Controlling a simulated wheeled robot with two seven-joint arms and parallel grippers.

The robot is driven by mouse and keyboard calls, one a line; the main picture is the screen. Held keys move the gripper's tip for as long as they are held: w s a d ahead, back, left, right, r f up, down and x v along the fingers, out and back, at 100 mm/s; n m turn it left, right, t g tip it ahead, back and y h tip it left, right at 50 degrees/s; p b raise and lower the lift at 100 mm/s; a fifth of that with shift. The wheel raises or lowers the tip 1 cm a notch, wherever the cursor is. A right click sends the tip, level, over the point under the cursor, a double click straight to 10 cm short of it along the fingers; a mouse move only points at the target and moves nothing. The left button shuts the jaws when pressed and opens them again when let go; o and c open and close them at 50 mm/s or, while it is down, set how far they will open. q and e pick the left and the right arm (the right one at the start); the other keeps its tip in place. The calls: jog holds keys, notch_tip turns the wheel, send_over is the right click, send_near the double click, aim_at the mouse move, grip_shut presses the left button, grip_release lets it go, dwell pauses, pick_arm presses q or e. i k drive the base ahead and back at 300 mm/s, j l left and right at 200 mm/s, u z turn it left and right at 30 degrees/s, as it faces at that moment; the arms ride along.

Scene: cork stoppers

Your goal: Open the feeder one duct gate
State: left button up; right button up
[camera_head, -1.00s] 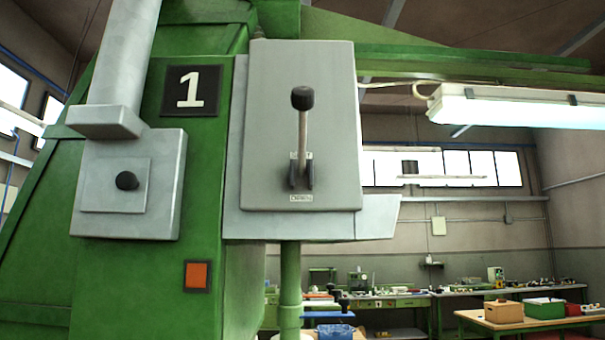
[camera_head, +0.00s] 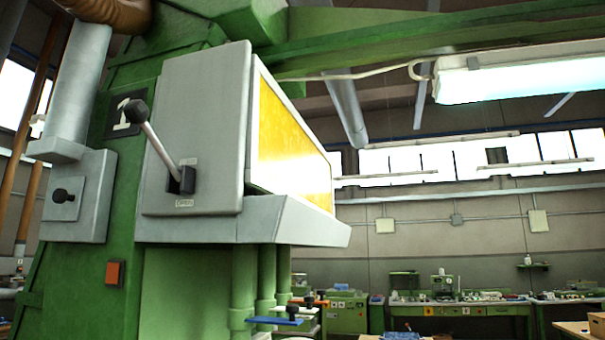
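The green machine (camera_head: 170,285) is feeder one, with a black plate marked "1" (camera_head: 124,119) on it. A grey duct (camera_head: 80,85) comes down at the left into a grey box (camera_head: 84,205) with a small panel and a black knob (camera_head: 62,196). I cannot tell whether its gate is open or shut. Right of it, a grey lever box (camera_head: 205,150) carries a lever with a black knob (camera_head: 135,111), tilted up and to the left in the picture. Neither of my grippers is in view.
An orange square button (camera_head: 115,273) sits below the duct box. A grey ledge (camera_head: 290,228) juts out under a yellow panel (camera_head: 292,140) at the lever box's side. A lit lamp (camera_head: 520,78) hangs at the upper right. Workbenches (camera_head: 460,310) stand far back.

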aim_at(63, 199)
jog(key=u, duration=1.25)
